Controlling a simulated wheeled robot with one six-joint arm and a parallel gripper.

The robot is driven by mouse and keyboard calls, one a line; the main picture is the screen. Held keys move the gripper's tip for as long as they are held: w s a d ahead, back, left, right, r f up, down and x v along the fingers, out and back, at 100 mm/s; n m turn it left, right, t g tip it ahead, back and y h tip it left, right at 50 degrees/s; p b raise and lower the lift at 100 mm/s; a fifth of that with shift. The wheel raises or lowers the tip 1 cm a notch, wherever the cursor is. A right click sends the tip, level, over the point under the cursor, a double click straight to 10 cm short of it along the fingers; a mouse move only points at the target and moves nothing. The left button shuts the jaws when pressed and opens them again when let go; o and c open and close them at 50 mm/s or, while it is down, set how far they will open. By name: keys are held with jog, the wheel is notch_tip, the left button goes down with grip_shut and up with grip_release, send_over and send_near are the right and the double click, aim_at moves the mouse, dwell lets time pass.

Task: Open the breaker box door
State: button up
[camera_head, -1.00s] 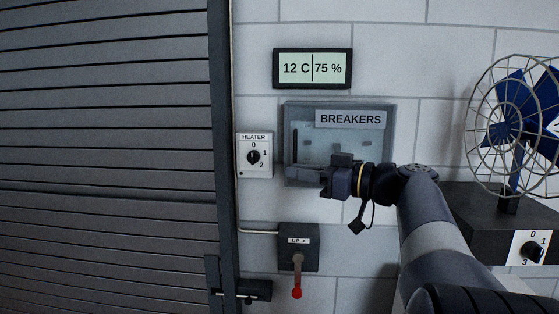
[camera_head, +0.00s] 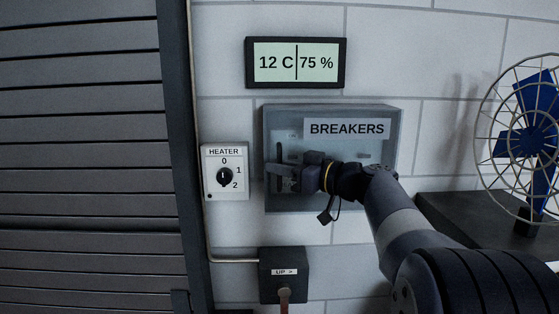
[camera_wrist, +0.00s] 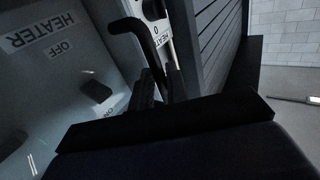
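The breaker box (camera_head: 345,195) is a grey box on the wall with a see-through front door labelled BREAKERS (camera_head: 347,128). The door looks closed. A dark upright handle (camera_head: 279,150) is at the door's left side; it also shows as a bent black bar (camera_wrist: 143,35) in the wrist view. My gripper (camera_head: 280,178) is in front of the door's lower left, by the handle's lower end. In the wrist view my fingertips (camera_wrist: 160,82) are at the handle's lower part, which seems to run between them. Whether they grip it is unclear.
A heater dial (camera_head: 225,175) is just left of the box, and a display (camera_head: 296,62) hangs above. An UP switch box (camera_head: 284,275) is below. A caged fan (camera_head: 528,140) stands on a dark block to the right. A slatted shutter (camera_head: 80,150) fills the left.

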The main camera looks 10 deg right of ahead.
jog(key=shift+w+a, duration=0.15)
jog(key=shift+a, duration=0.05)
grip_shut()
dwell(0.5)
